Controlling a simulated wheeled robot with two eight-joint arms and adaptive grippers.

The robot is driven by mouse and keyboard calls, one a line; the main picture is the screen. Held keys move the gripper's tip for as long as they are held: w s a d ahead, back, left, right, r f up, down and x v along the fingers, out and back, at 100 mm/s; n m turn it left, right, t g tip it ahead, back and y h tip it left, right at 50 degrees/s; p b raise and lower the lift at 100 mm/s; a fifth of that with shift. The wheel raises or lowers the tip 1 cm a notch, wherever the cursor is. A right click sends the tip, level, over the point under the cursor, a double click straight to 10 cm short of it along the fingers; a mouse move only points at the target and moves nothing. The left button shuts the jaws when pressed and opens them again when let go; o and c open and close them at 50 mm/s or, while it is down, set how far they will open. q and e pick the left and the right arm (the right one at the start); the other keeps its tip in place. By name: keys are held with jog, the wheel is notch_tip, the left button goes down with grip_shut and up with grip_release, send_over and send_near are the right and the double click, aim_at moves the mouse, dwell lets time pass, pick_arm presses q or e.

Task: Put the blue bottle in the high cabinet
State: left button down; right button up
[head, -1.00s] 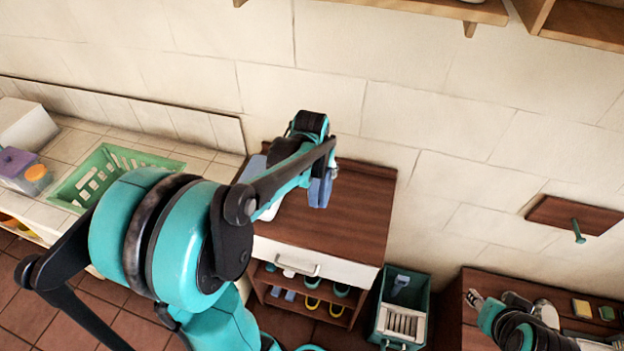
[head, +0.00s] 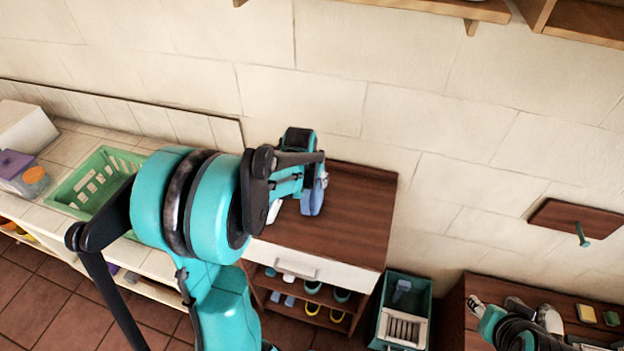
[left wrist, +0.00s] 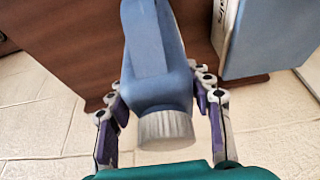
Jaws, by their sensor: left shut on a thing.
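The blue bottle (left wrist: 155,60) with a ribbed grey cap (left wrist: 165,129) lies between the fingers of my left gripper (left wrist: 163,110) in the left wrist view. My left gripper is shut on it near the cap end. In the head view the bottle (head: 313,198) shows below my left gripper (head: 306,178), over the brown cabinet top; I cannot tell whether it touches the top. A wooden cabinet (head: 578,22) hangs at the upper right, mostly cut off. My right gripper (head: 474,302) is at the lower right; its jaw state is unclear.
A blue box with a white side (left wrist: 265,35) is close beside the bottle. A brown cabinet (head: 350,220) with a white drawer stands below. A wooden shelf (head: 430,8) is high up. A green basket (head: 100,180) is on the left counter; a teal bin (head: 405,310) stands right of the cabinet.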

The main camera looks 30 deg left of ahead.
pick_arm(q)
jog(key=c, duration=1.1)
grip_release()
jog(key=shift+f, duration=0.15)
jog(key=o, duration=0.5)
jog(key=shift+c, duration=0.2)
